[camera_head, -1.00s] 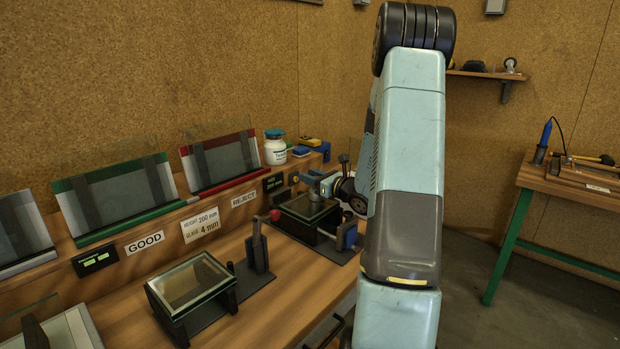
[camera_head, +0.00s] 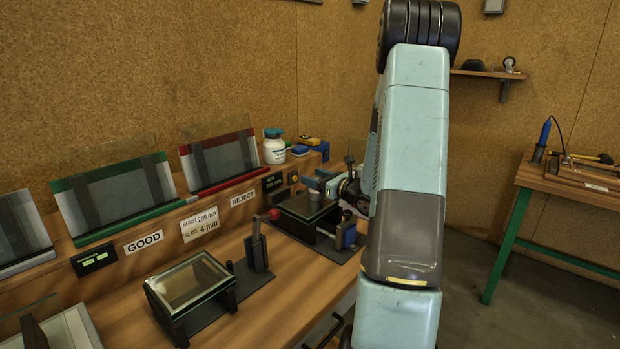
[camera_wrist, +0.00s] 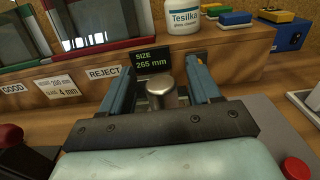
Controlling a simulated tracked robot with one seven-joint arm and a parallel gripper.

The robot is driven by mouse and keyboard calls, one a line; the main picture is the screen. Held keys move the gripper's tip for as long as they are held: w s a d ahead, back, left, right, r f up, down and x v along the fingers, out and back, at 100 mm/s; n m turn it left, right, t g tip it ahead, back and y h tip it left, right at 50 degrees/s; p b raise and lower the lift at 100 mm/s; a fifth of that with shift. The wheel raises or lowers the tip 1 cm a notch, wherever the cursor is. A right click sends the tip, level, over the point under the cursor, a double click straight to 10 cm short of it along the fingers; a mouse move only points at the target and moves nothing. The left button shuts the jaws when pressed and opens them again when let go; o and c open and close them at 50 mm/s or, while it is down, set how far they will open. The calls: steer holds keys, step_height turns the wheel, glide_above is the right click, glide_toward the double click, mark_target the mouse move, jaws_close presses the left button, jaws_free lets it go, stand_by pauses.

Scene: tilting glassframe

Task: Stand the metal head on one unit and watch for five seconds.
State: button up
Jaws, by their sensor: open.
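The metal head (camera_wrist: 160,90) is a short grey cylinder with a rounded top. In the wrist view it stands between the two blue fingers of my gripper (camera_wrist: 163,80), with a gap on each side. In the head view my gripper (camera_head: 318,184) is above the far glass unit (camera_head: 300,206), and the metal head (camera_head: 315,196) appears upright on that unit's glass. The head's base is hidden by my gripper in the wrist view. A second glass unit (camera_head: 190,284) lies nearer on the bench with nothing on it.
A black clamp post (camera_head: 257,248) with a red knob stands between the units. Behind are the GOOD rack (camera_head: 115,198), the REJECT rack (camera_head: 222,160), a white jar (camera_head: 274,150) and a size display (camera_wrist: 151,60) reading 265 mm. A red button (camera_wrist: 296,168) is at right.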

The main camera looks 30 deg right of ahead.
steer(key=v, duration=0.9)
steer(key=s+a+r+n+g+y, duration=0.1)
steer(key=s+a+r+n+g, duration=0.3)
steer(key=a, duration=0.4)
steer(key=s+a+r+n+g+y, duration=0.1)
steer(key=s+a+n+g+y, duration=0.2)
steer(key=a+n, duration=0.45)
steer(key=s+a+r+n+g, duration=0.3)
steer(key=a+n+g, duration=0.2)
steer(key=a, duration=0.4)
steer(key=s+r+n+h, duration=0.3)
steer(key=s+n+h, duration=0.2)
steer(key=s+n, duration=0.2)
steer(key=s+r+n+h, duration=0.3)
steer(key=s+n+h, duration=0.2)
steer(key=s+n, duration=0.3)
steer(key=shift+a+r+t, duration=0.2)
steer(key=shift+r+t, duration=0.1)
steer(key=shift+r, duration=0.1)
stand_by(2.8)
